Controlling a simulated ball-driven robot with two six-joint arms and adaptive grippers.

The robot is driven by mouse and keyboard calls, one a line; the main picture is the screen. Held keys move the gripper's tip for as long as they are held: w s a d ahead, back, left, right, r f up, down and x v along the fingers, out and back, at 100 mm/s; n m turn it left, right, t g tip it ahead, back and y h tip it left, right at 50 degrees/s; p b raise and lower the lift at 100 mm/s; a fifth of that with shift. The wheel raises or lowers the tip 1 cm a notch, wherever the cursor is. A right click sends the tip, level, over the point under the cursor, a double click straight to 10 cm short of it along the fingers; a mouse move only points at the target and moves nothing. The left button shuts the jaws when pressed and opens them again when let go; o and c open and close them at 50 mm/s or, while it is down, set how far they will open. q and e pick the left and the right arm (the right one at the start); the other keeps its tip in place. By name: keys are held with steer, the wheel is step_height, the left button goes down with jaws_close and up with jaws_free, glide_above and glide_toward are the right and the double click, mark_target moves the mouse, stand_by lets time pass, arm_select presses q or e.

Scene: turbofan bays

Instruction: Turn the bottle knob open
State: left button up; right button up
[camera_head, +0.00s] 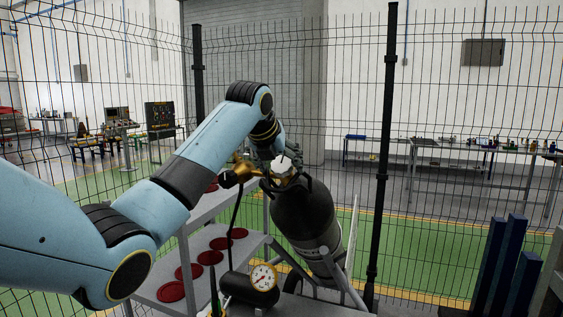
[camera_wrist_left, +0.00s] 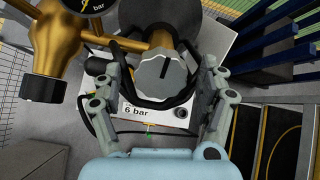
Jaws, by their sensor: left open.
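The black gas bottle (camera_head: 303,215) leans in a frame in the head view, with a brass valve (camera_head: 243,171) and a pale knob (camera_head: 285,164) at its top. In the left wrist view the grey ribbed knob (camera_wrist_left: 163,78) shows a dark pointer mark, roughly upright in the picture. My left gripper (camera_head: 272,155) is at the bottle's top. In the left wrist view its open fingers (camera_wrist_left: 157,72) stand on either side of the knob, with gaps visible; I cannot tell if either touches the black guard around it. My right gripper is out of view.
A grey trolley (camera_head: 205,208) with red discs stands left of the bottle. A pressure gauge (camera_head: 263,277) sits low in front. Blue posts (camera_head: 502,262) stand at right, and a wire fence runs behind. A "6 bar" plate (camera_wrist_left: 148,111) shows below the knob.

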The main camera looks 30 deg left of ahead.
arm_select(q)
steer(key=shift+w+f, duration=0.4)
steer(key=shift+w, duration=0.05)
steer(key=c, duration=1.2)
